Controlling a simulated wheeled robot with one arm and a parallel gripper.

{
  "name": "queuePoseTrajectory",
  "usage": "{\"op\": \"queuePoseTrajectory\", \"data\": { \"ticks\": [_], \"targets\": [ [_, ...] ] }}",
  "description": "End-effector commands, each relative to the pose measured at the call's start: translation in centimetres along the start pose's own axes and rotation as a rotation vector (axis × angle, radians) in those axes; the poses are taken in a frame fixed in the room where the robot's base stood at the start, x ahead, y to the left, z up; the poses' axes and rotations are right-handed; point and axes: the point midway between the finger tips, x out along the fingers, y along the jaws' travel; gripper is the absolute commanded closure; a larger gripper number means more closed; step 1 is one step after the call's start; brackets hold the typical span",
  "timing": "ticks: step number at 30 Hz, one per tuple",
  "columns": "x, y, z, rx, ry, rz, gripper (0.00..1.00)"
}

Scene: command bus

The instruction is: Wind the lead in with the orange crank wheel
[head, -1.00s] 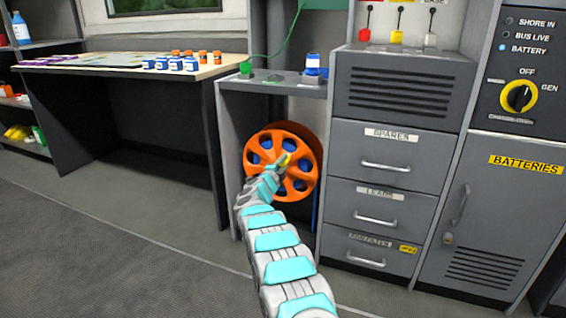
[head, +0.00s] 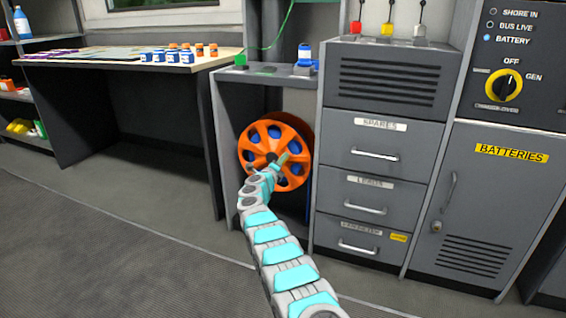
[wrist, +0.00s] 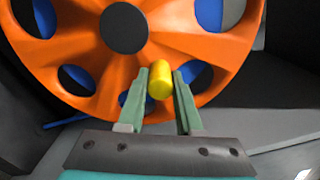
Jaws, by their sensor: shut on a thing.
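The orange crank wheel (head: 262,138) stands upright in the open bay under the grey shelf. It has a dark hub and round holes with blue behind them. In the wrist view the wheel (wrist: 85,62) fills the upper left. A yellow handle knob (wrist: 160,82) sticks out from the wheel, below and right of the hub. My gripper (wrist: 160,85) is shut on this knob, one green finger on each side. The knob is mostly hidden there by the fingers.
Grey drawers (head: 375,153) stand close to the right of the bay. A bay side wall stands close on the left. A green lead (head: 281,30) runs up from the green plug (head: 240,60) on the shelf. The floor (head: 130,225) in front is clear.

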Motion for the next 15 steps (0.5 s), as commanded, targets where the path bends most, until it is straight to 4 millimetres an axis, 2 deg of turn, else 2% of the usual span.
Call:
{"op": "queuePoseTrajectory", "data": {
  "ticks": [12,13,15],
  "targets": [
    [-0.08,0.17,0.14,0.005,-0.003,0.002,1.00],
    [-0.08,0.17,0.14,0.005,-0.003,0.002,0.63],
    [-0.08,0.15,0.14,0.005,-0.003,0.002,0.56]
  ]
}}
